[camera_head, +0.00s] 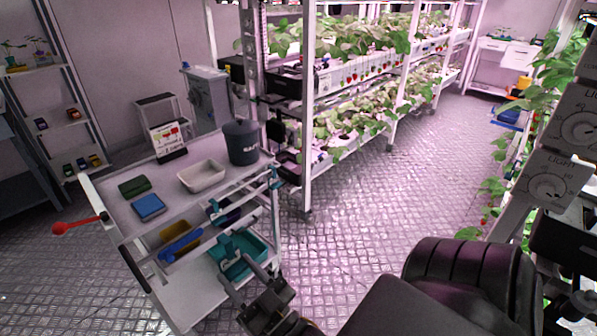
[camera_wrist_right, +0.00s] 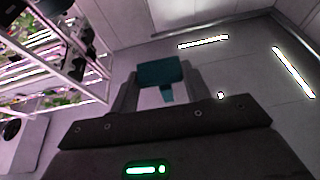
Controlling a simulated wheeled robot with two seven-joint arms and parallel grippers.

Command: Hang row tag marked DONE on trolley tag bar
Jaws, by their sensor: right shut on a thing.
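My right gripper (camera_head: 248,278) reaches in from the bottom of the head view, beside the right side of the trolley (camera_head: 110,205). It is shut on a teal tag (camera_wrist_right: 160,74), which stands between the fingertips in the wrist view. No marking on the tag is readable from here. In the head view the held tag overlaps teal things on the trolley's lower level, so its edges are hard to tell apart. A rail with blue fittings (camera_head: 275,179) runs along the trolley's right side; I cannot tell whether it is the tag bar. My left gripper is not in view.
The trolley top holds a white tray (camera_head: 203,176), a dark bucket (camera_head: 241,142), a sign (camera_head: 168,140), a blue box (camera_head: 148,207) and a green item (camera_head: 134,187). A teal bin (camera_head: 248,262) sits lower. Berry racks (camera_head: 308,110) stand behind; the patterned floor to the right is clear.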

